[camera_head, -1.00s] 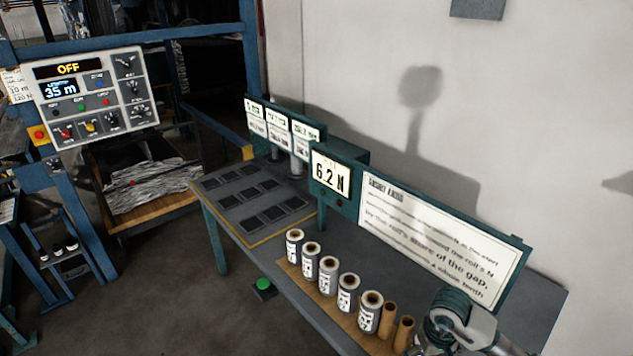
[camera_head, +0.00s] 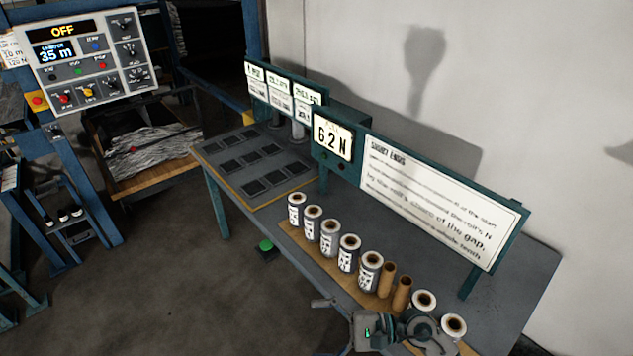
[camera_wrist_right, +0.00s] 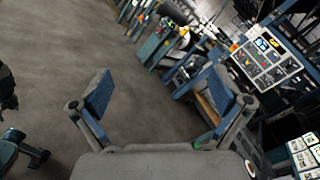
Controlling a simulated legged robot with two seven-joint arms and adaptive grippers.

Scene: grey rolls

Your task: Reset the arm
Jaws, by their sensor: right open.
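My right gripper (camera_wrist_right: 157,92) is open and empty in the right wrist view. Its two blue-padded fingers stand wide apart with bare floor between them. In the head view my right arm reaches in at the bottom, in front of the table's near edge; its wrist hides part of the table's front edge. The gripper touches nothing that I can see. My left gripper is not in view.
A table (camera_head: 520,270) carries grey rolls (camera_head: 348,253), brown cores (camera_head: 401,295) and a dark slotted tray (camera_head: 240,205). Behind them stand a 6.2 N display (camera_head: 332,138) and a sign board (camera_head: 440,200). A control panel (camera_head: 85,60) reads OFF. A green button (camera_head: 265,246) sits by the table.

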